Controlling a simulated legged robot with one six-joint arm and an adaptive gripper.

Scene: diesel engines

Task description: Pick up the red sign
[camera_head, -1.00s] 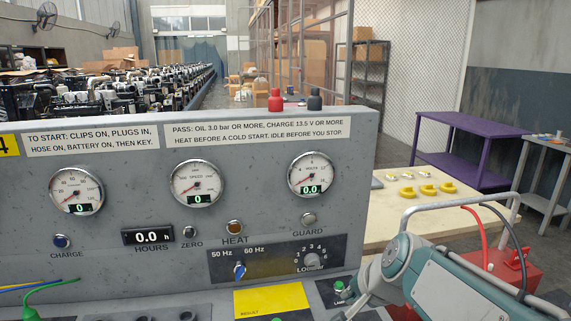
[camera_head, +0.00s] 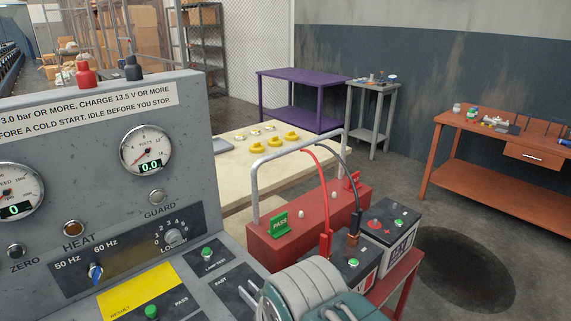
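A small red sign (camera_head: 353,180) stands at the far right end of a red box (camera_head: 320,225), partly behind the red and black leads; its lettering is too small to read. A green sign (camera_head: 279,224) reading PASS stands on the near left part of the same box. My arm fills the bottom centre, in front of and below the box, apart from the red sign in the picture. Part of my gripper (camera_head: 252,298) shows low beside the panel desk; its fingertips are not clear enough to tell open from shut.
A grey control panel (camera_head: 100,180) with gauges fills the left. A metal hoop (camera_head: 254,185) arches over the box. Batteries (camera_head: 395,235) with clipped leads stand at its right. Behind are a pale table (camera_head: 235,160) with yellow rings and a purple table (camera_head: 300,90).

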